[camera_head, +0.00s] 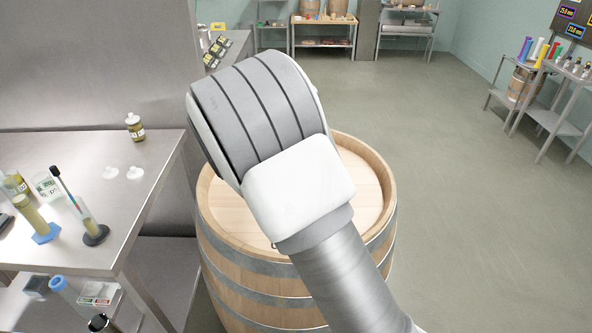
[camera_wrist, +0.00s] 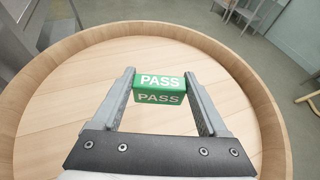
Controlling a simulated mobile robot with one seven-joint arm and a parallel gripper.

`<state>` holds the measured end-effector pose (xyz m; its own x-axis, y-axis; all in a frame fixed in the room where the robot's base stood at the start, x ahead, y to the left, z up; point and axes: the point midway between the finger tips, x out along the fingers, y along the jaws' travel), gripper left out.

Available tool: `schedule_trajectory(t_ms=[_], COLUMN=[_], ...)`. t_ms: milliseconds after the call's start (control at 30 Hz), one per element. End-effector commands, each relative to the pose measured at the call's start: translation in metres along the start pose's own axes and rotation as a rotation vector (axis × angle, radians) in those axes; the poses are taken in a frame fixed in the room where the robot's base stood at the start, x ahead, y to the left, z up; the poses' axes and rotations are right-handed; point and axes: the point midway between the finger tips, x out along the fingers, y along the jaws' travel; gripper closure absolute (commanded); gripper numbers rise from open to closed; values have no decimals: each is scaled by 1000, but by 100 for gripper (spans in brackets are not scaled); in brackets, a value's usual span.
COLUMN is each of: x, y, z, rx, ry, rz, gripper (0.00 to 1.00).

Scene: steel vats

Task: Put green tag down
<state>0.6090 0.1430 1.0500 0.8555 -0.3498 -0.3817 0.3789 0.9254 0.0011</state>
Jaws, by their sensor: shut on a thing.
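The green tag (camera_wrist: 160,88) is a small green block with white "PASS" lettering on two faces. It shows in the wrist view between the fingertips of my gripper (camera_wrist: 160,92). My gripper is shut on it and holds it over the wooden barrel (camera_wrist: 60,105). Whether the tag touches the barrel top cannot be told. In the head view my arm covers the gripper and the tag, and the barrel (camera_head: 240,262) stands behind and below the arm. Its pale round lid sits inside a raised rim.
A steel table (camera_head: 95,240) on the left holds a jar (camera_head: 135,127), sample cylinders and two white pieces. A shelf rack (camera_head: 545,105) with bottles stands at the right. The floor right of the barrel is free. Shelves stand along the back wall.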

Motion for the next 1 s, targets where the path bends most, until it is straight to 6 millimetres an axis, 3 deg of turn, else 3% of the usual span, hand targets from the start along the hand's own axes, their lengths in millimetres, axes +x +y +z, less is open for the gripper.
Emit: schedule_trajectory(t_ms=[500,767,1000], x=[100,115,127], y=[35,40,40], z=[-19,-24,-53], rx=[0,0,-2], ry=[-1,1,0], rz=[-2,0,-2], gripper=[77,77,77])
